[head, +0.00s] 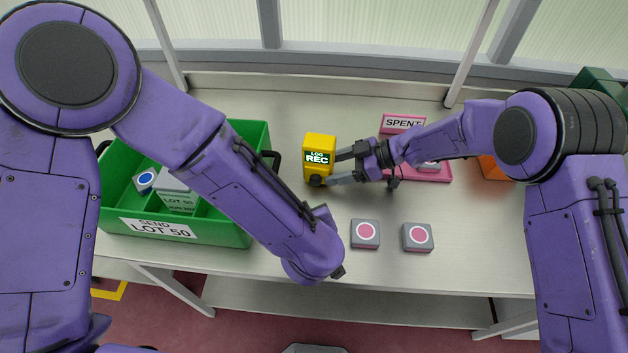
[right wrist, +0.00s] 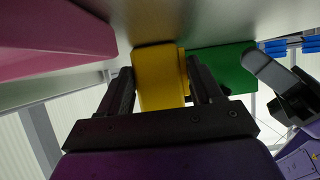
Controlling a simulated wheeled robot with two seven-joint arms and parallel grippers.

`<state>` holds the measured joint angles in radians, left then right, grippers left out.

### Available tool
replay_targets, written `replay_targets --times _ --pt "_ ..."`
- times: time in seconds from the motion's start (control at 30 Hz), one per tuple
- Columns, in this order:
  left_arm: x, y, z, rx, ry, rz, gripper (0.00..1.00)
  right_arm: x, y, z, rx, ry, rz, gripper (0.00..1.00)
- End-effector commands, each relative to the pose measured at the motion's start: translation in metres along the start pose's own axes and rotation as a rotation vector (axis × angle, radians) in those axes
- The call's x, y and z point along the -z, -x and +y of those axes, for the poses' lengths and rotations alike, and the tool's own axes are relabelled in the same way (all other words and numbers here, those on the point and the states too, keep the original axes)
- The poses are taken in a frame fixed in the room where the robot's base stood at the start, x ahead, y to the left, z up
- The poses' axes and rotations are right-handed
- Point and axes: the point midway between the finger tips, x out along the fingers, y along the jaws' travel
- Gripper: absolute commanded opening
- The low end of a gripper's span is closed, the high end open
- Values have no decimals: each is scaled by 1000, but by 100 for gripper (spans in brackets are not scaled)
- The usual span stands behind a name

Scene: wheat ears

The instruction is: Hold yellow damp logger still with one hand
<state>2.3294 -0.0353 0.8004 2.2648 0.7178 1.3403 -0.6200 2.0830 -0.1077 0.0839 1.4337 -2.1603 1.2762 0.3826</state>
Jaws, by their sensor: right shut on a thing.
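In the right wrist view the yellow logger (right wrist: 160,75) sits between the two dark fingers (right wrist: 160,95). My left arm (head: 255,195) crosses in front of the crate and ends near the bench's front edge. Its gripper is mostly hidden in the head view, and its jaws cannot be made out.
Two grey blocks with pink dots (head: 365,233) (head: 418,237) lie in front. A pink "SPENT" tray (head: 435,174) and an orange item (head: 494,168) are at right.

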Motion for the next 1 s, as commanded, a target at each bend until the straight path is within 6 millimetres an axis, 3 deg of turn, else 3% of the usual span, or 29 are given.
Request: replay_targets --times 0.37,0.4,0.47,0.5,0.8,1.0 --pt "0 0 0 0 0 -1 0 0 0 0 0 0 0 48" --pt "0 0 0 0 0 -1 0 0 0 0 0 0 0 71" --pt "0 0 0 0 0 -1 0 0 0 0 0 0 0 91" --pt "0 0 0 0 0 -1 0 0 0 0 0 0 0 95" --pt "0 0 0 0 0 -1 0 0 3 0 -1 0 -1 95" --pt "0 0 0 0 0 -1 0 0 43 1 -5 0 0 95"
